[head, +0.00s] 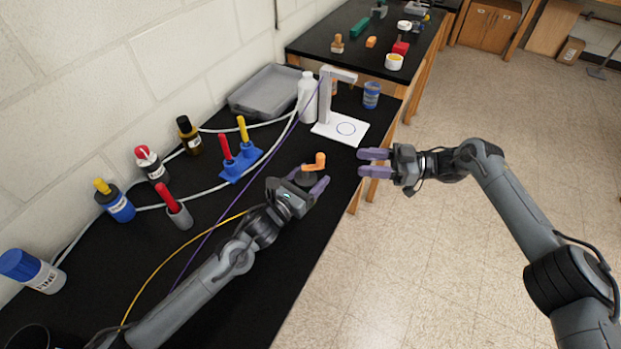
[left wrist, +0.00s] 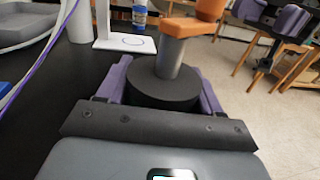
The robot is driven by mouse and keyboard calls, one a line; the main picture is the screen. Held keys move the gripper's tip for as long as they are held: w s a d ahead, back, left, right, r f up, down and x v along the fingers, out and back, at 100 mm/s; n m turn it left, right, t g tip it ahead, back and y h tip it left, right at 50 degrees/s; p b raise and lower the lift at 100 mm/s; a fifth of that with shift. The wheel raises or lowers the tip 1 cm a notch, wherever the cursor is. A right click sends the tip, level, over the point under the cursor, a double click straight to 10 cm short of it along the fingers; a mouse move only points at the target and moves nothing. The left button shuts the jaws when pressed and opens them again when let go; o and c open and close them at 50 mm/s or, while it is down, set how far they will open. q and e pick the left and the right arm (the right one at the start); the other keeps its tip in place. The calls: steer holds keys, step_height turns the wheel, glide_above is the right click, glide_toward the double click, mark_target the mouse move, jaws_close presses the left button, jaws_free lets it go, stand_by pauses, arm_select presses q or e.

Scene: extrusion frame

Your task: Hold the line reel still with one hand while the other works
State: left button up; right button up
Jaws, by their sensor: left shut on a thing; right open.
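The line reel (head: 306,178) appears to be a dark round drum with a grey post and an orange crank-like top. It stands on the black bench near its right edge. My left gripper (head: 309,179) is shut on the drum, with a purple finger on each side. The left wrist view shows the drum (left wrist: 163,90) between the fingers, its post leaning slightly in the picture and the orange part at the top edge. My right gripper (head: 362,162) is open and empty, right of the bench edge and apart from the reel. It also shows in the left wrist view (left wrist: 275,18).
A white stand (head: 340,126) with a ringed base, a white bottle (head: 308,97) and a blue jar (head: 371,95) are behind the reel. A grey tray (head: 264,92), a blue holder (head: 240,162) and several bottles line the wall side. Purple and yellow lines cross the bench.

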steer(key=a+f+t, duration=0.1)
steer(key=a+f, duration=0.1)
steer(key=a+f+t, duration=0.2)
steer(key=f, duration=0.1)
steer(key=a+f+m+t+h, duration=0.1)
steer(key=a+f+t, duration=0.1)
steer(key=f, duration=0.1)
steer(key=shift+a, duration=0.1)
steer(key=shift+w+f+m+t+h, duration=0.15)
steer(key=shift+f+m+t, duration=0.1)
steer(key=shift+t, duration=0.3)
steer(key=shift+f+m+t+h, duration=0.15)
steer(key=shift+m+t, duration=0.1)
steer(key=shift+t, duration=0.3)
steer(key=shift+d+f+m+t+h, duration=0.1)
steer(key=shift+d+m+t+h, duration=0.4)
steer(key=shift+t, duration=0.5)
steer(key=shift+d+m+t+h, duration=0.25)
steer(key=shift+m+t+h, duration=0.55)
steer(key=shift+m+t, duration=0.2)
steer(key=s+d+r+m+t+h, duration=0.2)
steer(key=s+d+m+t+h, duration=0.2)
steer(key=d+m+h, duration=0.3)
glide_toward(322, 162)
steer(key=shift+y, duration=0.3)
steer(key=x, duration=1.1)
steer(key=shift+w+d, duration=0.1)
steer(key=shift+d, duration=0.1)
steer(key=shift+c, duration=0.4)
